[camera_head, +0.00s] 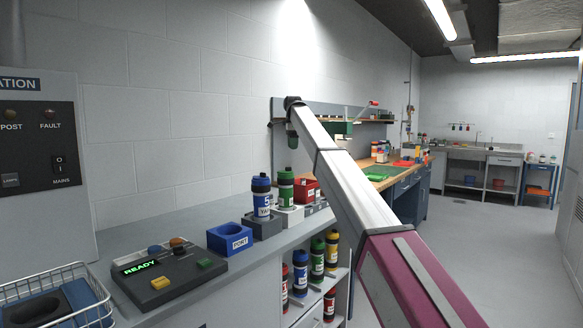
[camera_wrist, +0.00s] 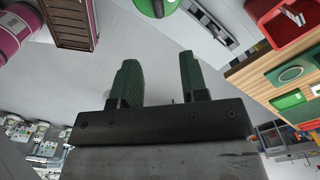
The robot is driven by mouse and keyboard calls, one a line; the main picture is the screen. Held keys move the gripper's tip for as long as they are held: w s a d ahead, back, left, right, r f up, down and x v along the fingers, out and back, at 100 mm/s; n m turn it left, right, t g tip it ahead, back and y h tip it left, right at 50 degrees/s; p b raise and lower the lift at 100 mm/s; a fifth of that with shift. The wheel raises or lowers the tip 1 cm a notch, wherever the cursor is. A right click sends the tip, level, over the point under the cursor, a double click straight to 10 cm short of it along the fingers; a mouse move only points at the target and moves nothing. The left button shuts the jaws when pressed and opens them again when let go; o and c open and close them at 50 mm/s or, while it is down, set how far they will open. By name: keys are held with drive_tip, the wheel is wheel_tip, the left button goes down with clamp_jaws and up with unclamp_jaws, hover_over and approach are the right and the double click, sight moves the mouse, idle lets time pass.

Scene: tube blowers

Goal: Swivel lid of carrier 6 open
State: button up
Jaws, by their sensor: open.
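A blue-topped carrier (camera_head: 262,197) marked 5 stands upright in a grey holder on the counter. A green carrier (camera_head: 286,190) with a dark top stands upright just right of it in a pale holder; I cannot read its number, so I cannot tell if it is carrier 6. My gripper (camera_head: 292,142) is above the green carrier, apart from it. In the wrist view its two dark green fingers (camera_wrist: 160,85) are spread with nothing between them. A green rounded thing (camera_wrist: 152,6) shows beyond them at the top edge.
A blue holder (camera_head: 230,238) looks empty beside a control box (camera_head: 169,275) reading READY. Several carriers (camera_head: 317,258) stand on shelves below the counter. A red box (camera_head: 307,188) is behind the green carrier. A wire basket (camera_head: 60,298) is at the front left.

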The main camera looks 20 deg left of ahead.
sight(286, 170)
drive_tip(key=f, duration=0.9)
drive_tip(key=shift+s+a+f, duration=0.1)
drive_tip(key=shift+a+f, duration=0.25)
drive_tip(key=shift+c, duration=0.3)
clamp_jaws()
